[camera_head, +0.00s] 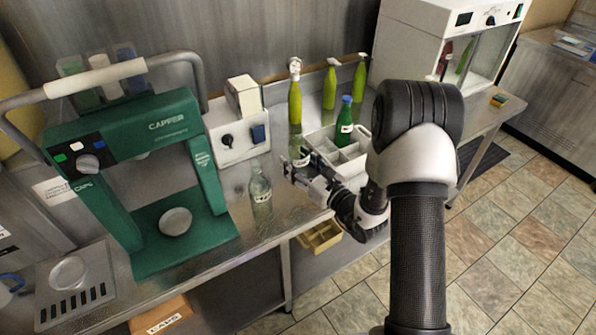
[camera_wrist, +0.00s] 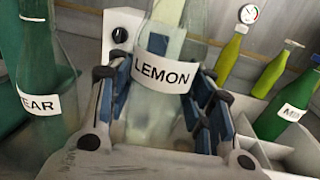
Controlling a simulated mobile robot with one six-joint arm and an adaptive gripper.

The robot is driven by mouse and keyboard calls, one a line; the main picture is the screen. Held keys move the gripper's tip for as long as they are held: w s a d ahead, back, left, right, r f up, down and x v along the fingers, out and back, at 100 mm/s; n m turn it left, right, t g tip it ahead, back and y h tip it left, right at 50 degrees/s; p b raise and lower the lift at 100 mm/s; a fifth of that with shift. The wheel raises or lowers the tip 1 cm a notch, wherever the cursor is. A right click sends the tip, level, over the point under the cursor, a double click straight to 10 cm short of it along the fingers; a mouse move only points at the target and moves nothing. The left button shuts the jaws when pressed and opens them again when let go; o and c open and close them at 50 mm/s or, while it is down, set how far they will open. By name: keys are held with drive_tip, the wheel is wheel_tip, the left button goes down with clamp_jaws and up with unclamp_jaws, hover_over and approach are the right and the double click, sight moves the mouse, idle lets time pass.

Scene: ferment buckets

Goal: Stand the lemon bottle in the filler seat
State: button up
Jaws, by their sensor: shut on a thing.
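The lemon bottle (camera_wrist: 165,72) is pale, clear glass with a white LEMON label, and stands nearly upright between the blue-padded fingers of my gripper (camera_wrist: 160,92). My gripper is shut on it. In the head view, the bottle (camera_head: 297,143) is above the bench at the left of the white crate, with my gripper (camera_head: 304,172) at its lower part. Its base is hidden, so I cannot tell whether it touches the bench. A white machine (camera_head: 425,25) with a display and knob stands at the back right. I cannot make out which place is the filler seat.
A clear bottle (camera_head: 260,190), its label ending in EAR, stands left of my gripper. The divided white crate (camera_head: 340,158) holds a green bottle (camera_head: 345,120). Several yellow-green bottles stand behind. A green capper (camera_head: 150,180) and white knob box (camera_head: 238,140) are left.

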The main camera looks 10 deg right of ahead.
wheel_tip(320, 180, up, 13)
drive_tip(key=p, duration=0.3)
drive_tip(key=shift+r, duration=0.15)
